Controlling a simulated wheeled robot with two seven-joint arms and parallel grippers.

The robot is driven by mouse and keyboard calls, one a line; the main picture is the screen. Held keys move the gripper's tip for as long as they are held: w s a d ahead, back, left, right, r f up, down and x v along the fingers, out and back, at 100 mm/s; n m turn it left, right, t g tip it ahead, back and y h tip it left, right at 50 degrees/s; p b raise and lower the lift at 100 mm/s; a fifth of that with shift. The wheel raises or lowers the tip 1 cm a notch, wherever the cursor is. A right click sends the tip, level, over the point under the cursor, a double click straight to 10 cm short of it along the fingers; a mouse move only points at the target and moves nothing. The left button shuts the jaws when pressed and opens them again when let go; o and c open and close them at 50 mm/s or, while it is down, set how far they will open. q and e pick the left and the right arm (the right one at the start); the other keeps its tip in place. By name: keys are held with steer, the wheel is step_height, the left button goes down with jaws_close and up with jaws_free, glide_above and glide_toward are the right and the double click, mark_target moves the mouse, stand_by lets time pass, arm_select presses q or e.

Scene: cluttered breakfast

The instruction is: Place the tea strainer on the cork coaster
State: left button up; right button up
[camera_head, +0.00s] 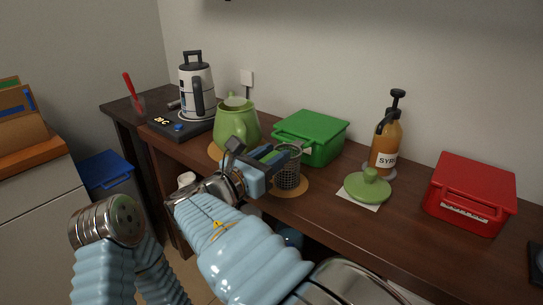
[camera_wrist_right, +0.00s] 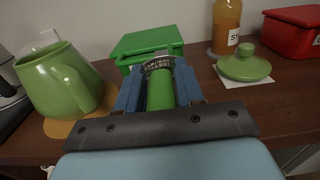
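The tea strainer (camera_head: 289,172) is a dark metal mesh cup with a green handle. My right gripper (camera_head: 268,163) is shut on that handle. In the right wrist view, the green handle (camera_wrist_right: 160,92) lies between the two blue fingers, and the strainer's metal rim (camera_wrist_right: 158,63) shows just beyond it. The strainer is upright over the round cork coaster (camera_head: 301,188), which shows around its base. I cannot tell whether the base touches the coaster. My left gripper is not in view.
A green teapot (camera_head: 236,127) on a tan mat stands left of the strainer. A green box (camera_head: 313,136) is close behind it. A green lid (camera_head: 367,187) on white paper, a syrup bottle (camera_head: 385,145) and a red box (camera_head: 470,195) are to the right. A kettle (camera_head: 197,90) stands at far left.

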steer(key=o, duration=0.3)
steer(key=shift+r, duration=0.1)
steer(key=v, duration=1.2)
